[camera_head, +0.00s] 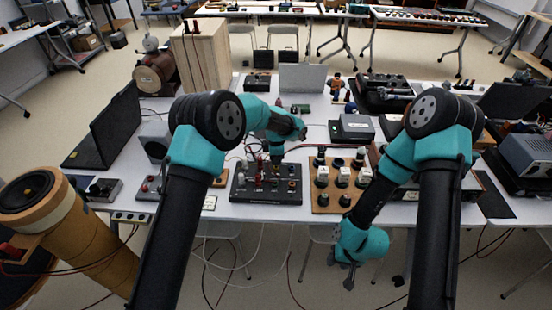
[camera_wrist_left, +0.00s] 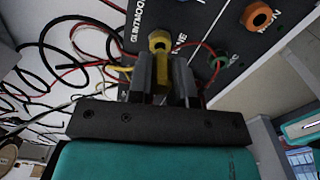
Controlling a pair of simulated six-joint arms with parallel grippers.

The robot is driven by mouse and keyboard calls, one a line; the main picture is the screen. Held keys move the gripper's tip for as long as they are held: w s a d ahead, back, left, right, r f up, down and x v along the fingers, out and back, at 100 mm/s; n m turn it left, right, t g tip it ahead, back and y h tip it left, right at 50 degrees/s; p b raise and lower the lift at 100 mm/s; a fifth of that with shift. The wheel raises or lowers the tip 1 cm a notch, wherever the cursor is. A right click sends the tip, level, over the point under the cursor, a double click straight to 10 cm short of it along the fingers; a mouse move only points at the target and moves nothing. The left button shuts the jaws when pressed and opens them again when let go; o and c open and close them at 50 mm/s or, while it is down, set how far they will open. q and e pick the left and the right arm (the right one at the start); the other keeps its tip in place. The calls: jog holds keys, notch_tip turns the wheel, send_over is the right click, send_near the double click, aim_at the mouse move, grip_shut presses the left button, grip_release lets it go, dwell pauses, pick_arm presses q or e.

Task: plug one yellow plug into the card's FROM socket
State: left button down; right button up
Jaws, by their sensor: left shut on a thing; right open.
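My left gripper (camera_wrist_left: 165,85) is shut on a yellow plug (camera_wrist_left: 161,74), held between its fingers in the left wrist view. The plug's far end points at a yellow ring-shaped socket (camera_wrist_left: 159,41) on a dark labelled panel (camera_wrist_left: 205,22). I cannot tell whether the plug is inside the socket or just in front. In the head view my left gripper (camera_head: 277,156) is over the back of a black panel box (camera_head: 267,197). A small white card (camera_head: 210,203) lies left of the box; its text is unreadable. My right gripper (camera_head: 348,278) is open and empty, below the table's front edge.
The panel has an orange socket (camera_wrist_left: 258,17) and a green one (camera_wrist_left: 222,62). Red and black cables (camera_wrist_left: 75,50) loop nearby. A wooden board with black knobs (camera_head: 341,183) is right of the box. A laptop (camera_head: 110,125) stands left.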

pick_arm(q)
jog(key=shift+f, duration=0.95)
dwell(0.7)
jog(key=c, duration=1)
grip_release()
jog(key=shift+o, duration=0.2)
jog(key=shift+r, duration=0.25)
jog(key=shift+r, duration=3.6)
